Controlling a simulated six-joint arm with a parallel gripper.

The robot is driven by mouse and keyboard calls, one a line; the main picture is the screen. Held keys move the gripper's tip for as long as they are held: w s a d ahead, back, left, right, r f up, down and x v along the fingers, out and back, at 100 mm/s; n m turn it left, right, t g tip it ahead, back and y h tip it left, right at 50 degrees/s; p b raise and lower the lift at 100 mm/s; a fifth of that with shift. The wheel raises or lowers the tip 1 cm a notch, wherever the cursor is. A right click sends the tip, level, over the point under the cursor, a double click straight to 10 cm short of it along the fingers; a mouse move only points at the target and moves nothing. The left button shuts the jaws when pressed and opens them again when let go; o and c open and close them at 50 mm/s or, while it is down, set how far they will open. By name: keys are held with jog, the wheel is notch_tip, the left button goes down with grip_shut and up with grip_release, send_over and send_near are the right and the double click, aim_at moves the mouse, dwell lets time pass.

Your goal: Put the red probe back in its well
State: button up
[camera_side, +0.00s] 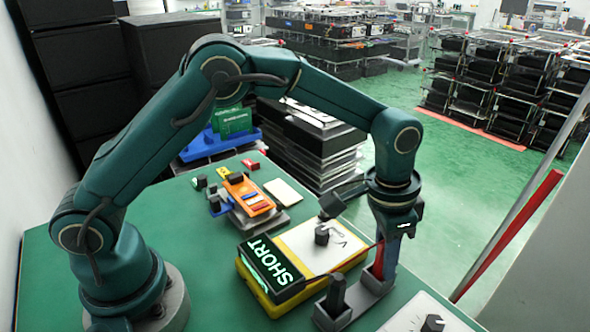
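The red probe (378,263) stands about upright at the rear end of a grey holder block (372,287). I cannot tell whether its tip is seated in the well. My gripper (387,262) points down at the red probe, with a dark finger right beside it. The fingers overlap from this side, so I cannot tell whether they grip it. A black probe (337,293) stands at the front end of the holder. A yellow meter (300,262) with a dark knob (321,235) shows SHORT on its lit display (271,265). A thin red lead runs from the meter toward the red probe.
An orange fixture (249,194) with small blocks sits farther back on the green table (205,275). A pale plate (284,192) lies beside it. A light panel with a dark knob (433,323) is at the front right. The table's left part is clear.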

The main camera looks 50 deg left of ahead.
jog(key=o, duration=0.4)
jog(key=shift+c, duration=0.2)
jog(key=shift+r, duration=0.1)
notch_tip(320, 180, up, 12)
jog(key=s, duration=0.1)
jog(key=s+a+r+n+t, duration=0.2)
jog(key=s+a+r+n, duration=0.15)
jog(key=s+a, duration=0.45)
jog(key=s+a+f+n+t, duration=0.2)
jog(key=s+a+f, duration=0.2)
jog(key=s, duration=0.5)
jog(key=shift+a+f+y, duration=0.15)
jog(key=shift+a+y, duration=0.15)
jog(key=shift+a, duration=0.5)
